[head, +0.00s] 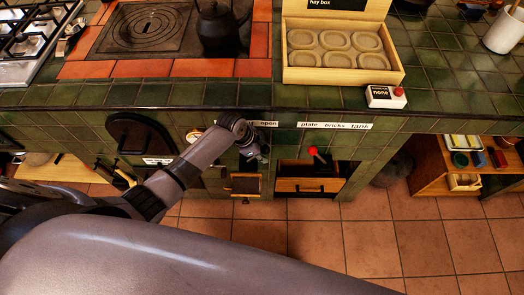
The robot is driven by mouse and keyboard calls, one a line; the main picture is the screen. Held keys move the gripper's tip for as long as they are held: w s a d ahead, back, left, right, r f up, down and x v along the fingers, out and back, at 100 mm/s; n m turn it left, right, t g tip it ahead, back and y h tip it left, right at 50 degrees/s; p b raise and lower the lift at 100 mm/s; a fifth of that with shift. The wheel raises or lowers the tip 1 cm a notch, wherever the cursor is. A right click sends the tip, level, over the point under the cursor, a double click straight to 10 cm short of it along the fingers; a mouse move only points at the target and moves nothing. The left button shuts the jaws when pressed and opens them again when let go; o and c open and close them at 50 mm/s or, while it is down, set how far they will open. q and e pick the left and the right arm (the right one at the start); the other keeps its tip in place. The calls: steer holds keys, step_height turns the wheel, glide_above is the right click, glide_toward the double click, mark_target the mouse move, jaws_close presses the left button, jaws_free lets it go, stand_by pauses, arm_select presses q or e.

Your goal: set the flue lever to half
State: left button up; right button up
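The green tiled hearth front has a white label strip (262,123) whose visible end reads "open", with part of a word ending in "lf" before it. My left arm covers the rest of that strip. My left gripper (254,153) is at the hearth front just below this strip, pointing down and away. It is small and dark, and I cannot tell whether its fingers are open or shut. No flue lever shows clearly there; the gripper and wrist hide that spot. My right gripper is not in view.
A red-knobbed lever (313,151) stands under a strip reading "plate bricks tank" (335,126).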

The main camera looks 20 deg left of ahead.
arm_select(q)
jaws_close()
